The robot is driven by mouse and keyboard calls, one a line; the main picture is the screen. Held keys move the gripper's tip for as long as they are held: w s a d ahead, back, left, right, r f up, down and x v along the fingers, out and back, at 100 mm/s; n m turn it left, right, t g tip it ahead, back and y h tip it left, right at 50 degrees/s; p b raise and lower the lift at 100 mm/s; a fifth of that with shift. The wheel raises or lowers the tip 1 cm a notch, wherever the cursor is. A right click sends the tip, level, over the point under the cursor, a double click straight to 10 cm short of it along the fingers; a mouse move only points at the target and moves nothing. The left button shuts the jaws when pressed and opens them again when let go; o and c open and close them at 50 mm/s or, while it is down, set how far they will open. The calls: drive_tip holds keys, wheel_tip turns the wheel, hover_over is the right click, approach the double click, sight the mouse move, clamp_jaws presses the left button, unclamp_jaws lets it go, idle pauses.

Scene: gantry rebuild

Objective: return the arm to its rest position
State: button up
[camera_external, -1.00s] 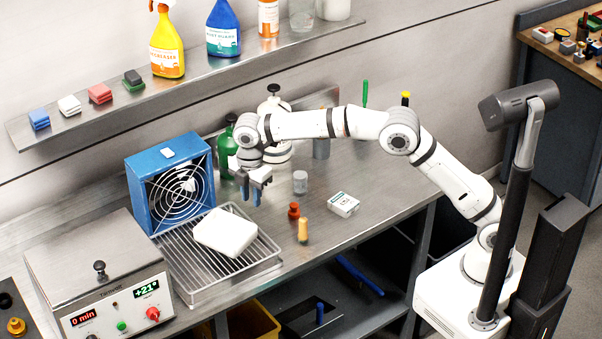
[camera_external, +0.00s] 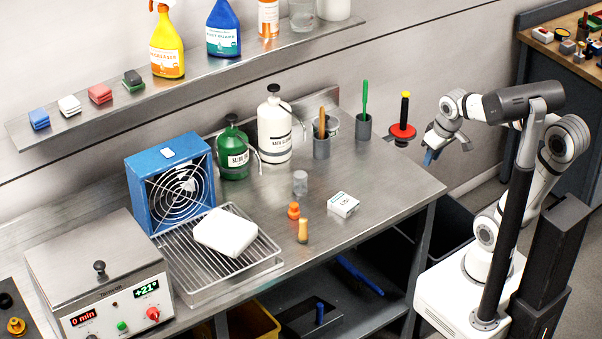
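My gripper (camera_external: 446,151) is off the right end of the bench, in the air beside a red disc with a black-and-yellow handle (camera_external: 403,130). Its fingers look spread, with a bluish one at the left and a grey one at the right. I see nothing held between them. My white arm is folded back above its white base, and the dark camera post in front hides part of it.
The steel bench (camera_external: 400,185) holds a small white box (camera_external: 343,204), a clear glass (camera_external: 300,183), an orange-topped piece (camera_external: 294,211), green (camera_external: 233,152) and white (camera_external: 274,130) pump bottles, a blue fan (camera_external: 170,185) and a wire rack (camera_external: 180,279) with a white block (camera_external: 225,232).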

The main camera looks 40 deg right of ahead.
drive_tip(key=s+f, duration=0.1)
drive_tip(key=s+d+m, duration=0.1)
drive_tip(key=shift+s+d+f, duration=0.15)
drive_tip(key=shift+s+f, duration=0.2)
